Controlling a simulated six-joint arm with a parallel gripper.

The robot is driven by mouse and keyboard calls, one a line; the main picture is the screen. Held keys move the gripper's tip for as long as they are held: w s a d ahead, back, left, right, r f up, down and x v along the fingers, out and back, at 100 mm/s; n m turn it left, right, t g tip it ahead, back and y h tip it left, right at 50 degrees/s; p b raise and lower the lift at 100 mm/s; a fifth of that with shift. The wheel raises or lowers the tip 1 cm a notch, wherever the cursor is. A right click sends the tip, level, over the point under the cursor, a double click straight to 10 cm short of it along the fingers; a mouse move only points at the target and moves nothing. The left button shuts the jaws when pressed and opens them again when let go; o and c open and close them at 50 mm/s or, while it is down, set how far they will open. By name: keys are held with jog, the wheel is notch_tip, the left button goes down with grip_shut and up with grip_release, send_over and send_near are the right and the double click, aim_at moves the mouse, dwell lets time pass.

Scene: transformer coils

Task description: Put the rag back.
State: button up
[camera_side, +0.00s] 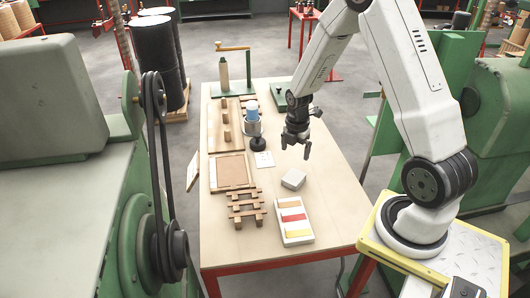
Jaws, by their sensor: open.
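A small pale grey folded-looking block (293,180), which may be the rag, lies on the table in front of my gripper. I cannot tell its material for sure. My gripper (296,150) is open and empty, pointing down above the table, behind and above the grey piece and apart from it. Just in front of the grey piece is a white tray (306,239) with yellow, red and orange strips in it.
The wooden table (225,250) also holds a slatted wooden rack (246,207), a framed board (232,172), a blue-topped cup (252,115) and a green stand with a yellow arm (223,72). Clear tabletop lies right of the tray. Green machines flank the table.

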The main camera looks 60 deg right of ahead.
jog(key=s+a+r+m+t, duration=0.1)
jog(key=s+a+r+m, duration=0.2)
jog(key=a+r+m, duration=0.2)
jog(key=s+a+r+m+t, duration=0.1)
jog(key=s+a+r+m, duration=0.3)
jog(key=a+m, duration=0.8)
jog(key=shift+s+a+r+m+t, duration=0.3)
jog(key=shift+a+r, duration=0.3)
jog(key=shift+a, duration=0.05)
dwell(1.2)
jog(key=c, duration=0.7)
jog(key=shift+c, duration=0.2)
jog(key=f+m+g, duration=0.1)
jog(key=f+m, duration=0.2)
jog(key=f, duration=0.1)
jog(key=s+a+f+m, duration=0.1)
jog(key=f+m, duration=0.2)
jog(key=f, duration=0.1)
jog(key=s+f+m+g, duration=0.1)
jog(key=f+m, duration=0.2)
jog(key=f, duration=0.1)
jog(key=shift+a+f+g, duration=0.2)
jog(key=shift+a+g, duration=0.05)
jog(key=shift+g, duration=0.05)
